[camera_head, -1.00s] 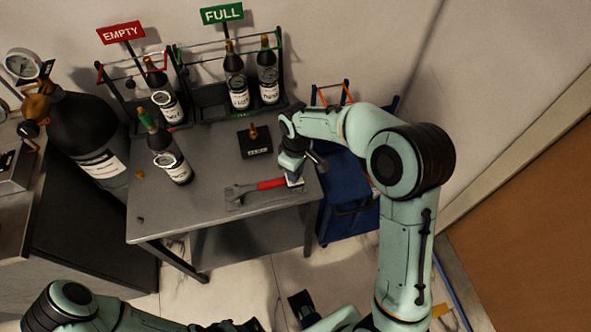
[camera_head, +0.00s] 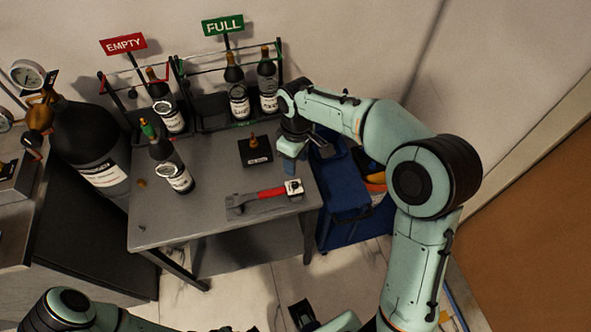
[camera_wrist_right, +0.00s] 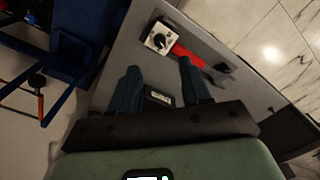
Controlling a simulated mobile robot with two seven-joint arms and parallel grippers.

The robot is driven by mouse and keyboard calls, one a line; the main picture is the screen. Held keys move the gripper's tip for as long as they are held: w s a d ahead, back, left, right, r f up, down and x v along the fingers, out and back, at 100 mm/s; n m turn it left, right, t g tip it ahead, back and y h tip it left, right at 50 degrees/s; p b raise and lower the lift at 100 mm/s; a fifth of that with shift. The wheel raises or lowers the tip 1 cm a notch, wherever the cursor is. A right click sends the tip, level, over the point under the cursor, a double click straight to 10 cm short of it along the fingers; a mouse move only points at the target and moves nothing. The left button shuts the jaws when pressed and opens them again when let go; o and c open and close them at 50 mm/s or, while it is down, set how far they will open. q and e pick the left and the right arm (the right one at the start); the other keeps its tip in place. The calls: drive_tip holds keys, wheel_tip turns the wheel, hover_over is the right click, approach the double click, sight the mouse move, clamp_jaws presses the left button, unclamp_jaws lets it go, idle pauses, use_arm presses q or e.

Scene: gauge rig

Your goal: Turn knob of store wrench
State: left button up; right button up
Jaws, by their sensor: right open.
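The store wrench (camera_head: 262,195) lies on the grey table's front right part. It has a red handle, a grey jaw end at the left and a pale square block with a dark knob (camera_head: 294,187) at its right end. In the right wrist view the knob (camera_wrist_right: 160,38) is beyond the fingertips, with the red handle beside it. My right gripper (camera_head: 288,168) is open and empty above the table's right edge, behind the knob; its two fingers (camera_wrist_right: 158,70) point toward the knob, apart from it. Dark parts at the bottom edge may belong to my left gripper; its state is unclear.
A small black block with a brass fitting (camera_head: 254,150) stands left of my right gripper. A bottle (camera_head: 168,165) stands at the table's left. Racks under EMPTY (camera_head: 123,44) and FULL (camera_head: 222,25) signs hold bottles behind. A blue cart (camera_head: 345,195) stands right of the table.

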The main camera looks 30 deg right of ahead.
use_arm(q)
drive_tip(key=shift+w+r, duration=0.1)
drive_tip(key=shift+r, duration=0.2)
use_arm(e)
drive_tip(key=shift+r, duration=1.8)
